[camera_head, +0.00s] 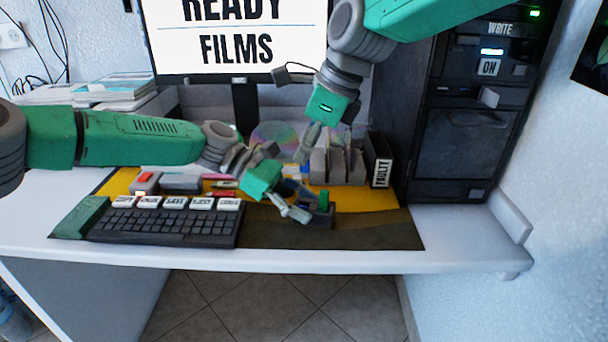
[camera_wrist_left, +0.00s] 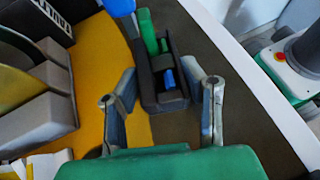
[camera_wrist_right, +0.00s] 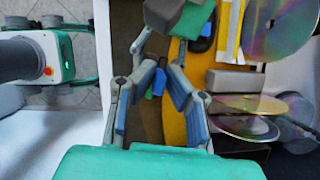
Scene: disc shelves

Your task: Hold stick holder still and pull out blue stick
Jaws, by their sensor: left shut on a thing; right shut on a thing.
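The dark stick holder (camera_wrist_left: 174,100) lies on the dark part of the mat, with a green stick (camera_wrist_left: 147,32) standing in it and a short blue piece (camera_wrist_left: 168,80) in a slot. In the head view my left gripper (camera_head: 297,213) is at the holder (camera_head: 318,219), and in the left wrist view its fingers sit on both sides of the near end, shut on it. My right gripper (camera_head: 304,158) is higher and further back, shut on the blue stick (camera_wrist_right: 158,83), which shows small between its fingertips. Its lower end is hard to make out.
A keyboard (camera_head: 180,222) lies left of the holder. Grey disc shelves (camera_head: 337,166) and a "FAULTY" box (camera_head: 379,160) stand behind. A black computer tower (camera_head: 460,150) stands at the right. The desk's front right (camera_head: 465,235) is clear.

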